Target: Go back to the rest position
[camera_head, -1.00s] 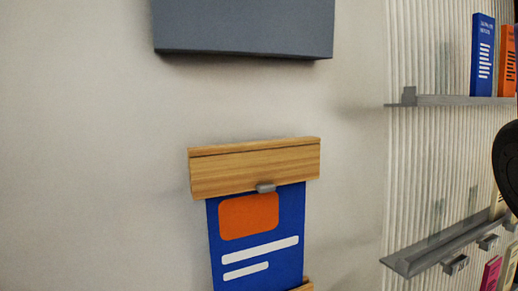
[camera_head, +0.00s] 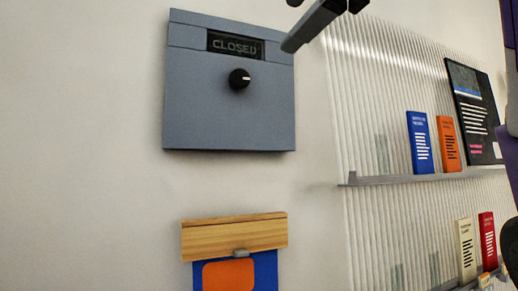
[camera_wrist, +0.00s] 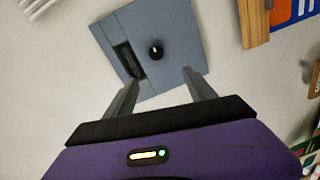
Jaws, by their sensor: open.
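My gripper (camera_wrist: 160,90) is open and empty in the wrist view, its two grey fingers apart in front of the grey wall box. In the head view a grey finger of my gripper (camera_head: 315,25) shows at the top, by the box's upper right corner. The grey box (camera_head: 215,105) hangs on the wall with a black knob (camera_head: 239,79) and a small display (camera_head: 235,45) reading "CLOSED". The box (camera_wrist: 180,35) and its knob (camera_wrist: 156,52) also show in the wrist view. I cannot tell any contact between the fingers and the box.
Below the box a wooden holder (camera_head: 235,237) carries a blue and orange poster (camera_head: 265,270). To the right, a ribbed panel (camera_head: 350,110) bears a shelf (camera_head: 400,178) with a blue booklet (camera_head: 420,142), an orange booklet (camera_head: 448,143) and a black poster (camera_head: 470,110). The wall at left is bare.

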